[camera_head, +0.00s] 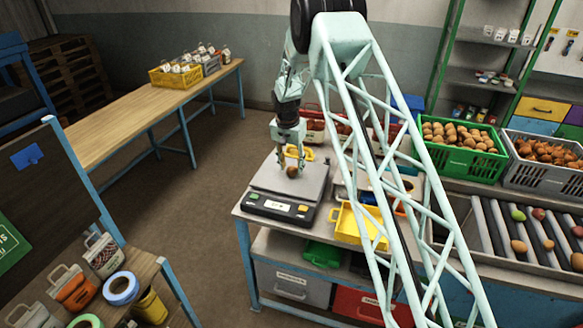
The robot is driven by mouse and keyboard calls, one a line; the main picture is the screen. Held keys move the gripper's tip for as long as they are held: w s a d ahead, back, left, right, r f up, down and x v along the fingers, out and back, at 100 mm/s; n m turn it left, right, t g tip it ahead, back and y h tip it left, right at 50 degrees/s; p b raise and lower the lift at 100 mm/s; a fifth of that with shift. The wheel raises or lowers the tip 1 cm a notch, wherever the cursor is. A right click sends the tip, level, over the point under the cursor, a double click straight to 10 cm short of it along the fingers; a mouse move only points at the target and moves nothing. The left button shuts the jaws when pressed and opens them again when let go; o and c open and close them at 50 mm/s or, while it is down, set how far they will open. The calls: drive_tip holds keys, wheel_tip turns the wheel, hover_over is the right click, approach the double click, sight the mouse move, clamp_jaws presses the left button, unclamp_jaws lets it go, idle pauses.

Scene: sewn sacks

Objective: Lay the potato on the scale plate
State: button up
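A small brown potato (292,172) is at the grey scale plate (262,178), right of its middle. It appears to rest on the plate, but a small gap under it cannot be ruled out. The scale has a dark front panel with a lit display (278,205) and coloured buttons. My gripper (292,165) points down over the plate, with its fingers on either side of the potato. At this size I cannot tell whether the fingers touch it.
A yellow bin (357,224) stands right of the scale, partly behind my pale lattice arm. Green (462,154) and grey (545,162) crates of produce stand at the back right. A roller conveyor (500,228) carries several loose vegetables. Floor left of the scale table is clear.

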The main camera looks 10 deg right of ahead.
sight(290, 169)
wheel_tip(290, 169, up, 12)
drive_tip(key=s+a+b, duration=0.1)
drive_tip(key=shift+s+f, duration=0.15)
drive_tip(key=shift+s, duration=0.1)
idle(0.4)
idle(0.7)
